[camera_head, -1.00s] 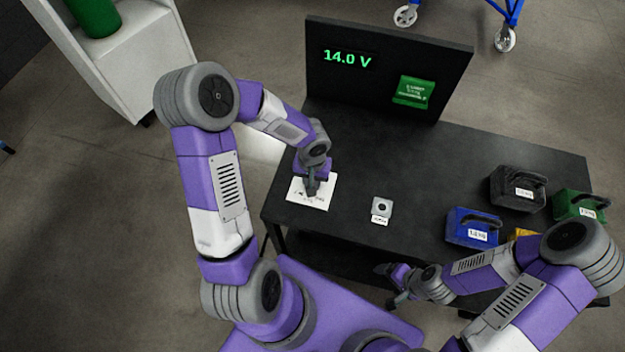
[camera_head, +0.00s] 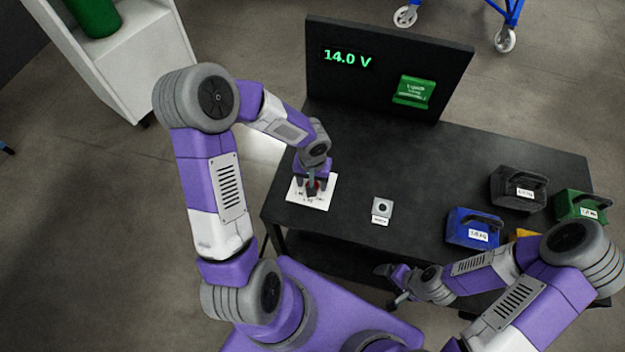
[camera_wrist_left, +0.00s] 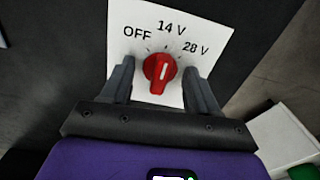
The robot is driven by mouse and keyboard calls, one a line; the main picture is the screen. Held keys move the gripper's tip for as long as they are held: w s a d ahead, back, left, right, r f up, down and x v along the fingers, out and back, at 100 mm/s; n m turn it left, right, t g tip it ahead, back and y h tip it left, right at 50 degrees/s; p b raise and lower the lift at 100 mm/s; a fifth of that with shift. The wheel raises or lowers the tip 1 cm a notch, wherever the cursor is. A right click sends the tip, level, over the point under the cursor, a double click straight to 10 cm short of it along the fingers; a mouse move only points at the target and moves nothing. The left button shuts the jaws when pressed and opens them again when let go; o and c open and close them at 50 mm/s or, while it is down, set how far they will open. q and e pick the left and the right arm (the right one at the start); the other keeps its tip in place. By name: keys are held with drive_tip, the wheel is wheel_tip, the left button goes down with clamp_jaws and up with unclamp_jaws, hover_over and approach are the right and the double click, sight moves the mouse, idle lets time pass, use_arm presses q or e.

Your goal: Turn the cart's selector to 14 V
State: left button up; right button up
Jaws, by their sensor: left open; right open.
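The selector is a red knob (camera_wrist_left: 160,68) on a white plate (camera_wrist_left: 205,30) marked OFF, 14 V and 28 V. Its white pointer line points up toward the 14 V mark. My left gripper (camera_head: 311,189) is open, with one finger on each side of the knob; in the wrist view gaps show between knob and fingers. The display (camera_head: 347,58) reads 14.0 V in green. My right gripper (camera_head: 388,284) is open and empty near the cart's front edge.
A small grey button box (camera_head: 382,207) with a label sits right of the plate. A blue weight (camera_head: 474,228), a black weight (camera_head: 517,189) and a green weight (camera_head: 580,205) stand at the right. The cart's middle is clear.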

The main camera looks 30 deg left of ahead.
use_arm(q)
drive_tip(key=shift+r+p, duration=1.8)
drive_tip(key=shift+r, duration=0.75)
drive_tip(key=shift+f, duration=0.1)
